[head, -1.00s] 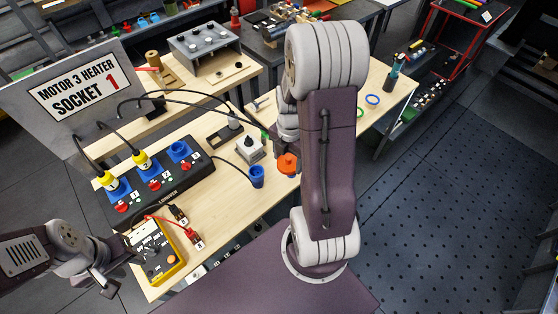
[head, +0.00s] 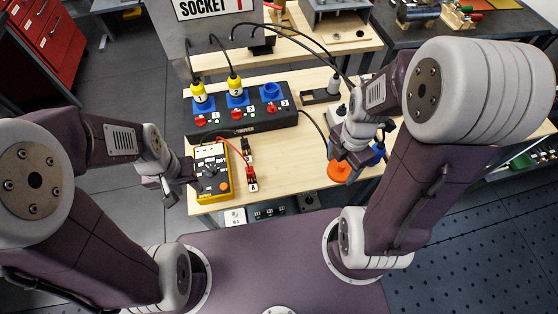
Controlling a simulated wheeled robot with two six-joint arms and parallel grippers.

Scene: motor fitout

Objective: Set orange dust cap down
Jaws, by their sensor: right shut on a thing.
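The orange dust cap (head: 339,172) is in the head view, at the front edge of the wooden bench, right of the yellow meter. My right gripper (head: 344,158) is above it and shut on it, its fingers partly hiding the cap's top. I cannot tell whether the cap touches the bench. My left gripper (head: 178,190) is beside the yellow meter's left side, apart from the cap; its finger gap is unclear.
The yellow meter (head: 212,172) has red and black leads ending in clips (head: 250,172). A black socket box (head: 245,119) with blue sockets stands behind. A blue connector (head: 379,152) is just right of the cap. Bare bench (head: 290,160) lies between the clips and the cap.

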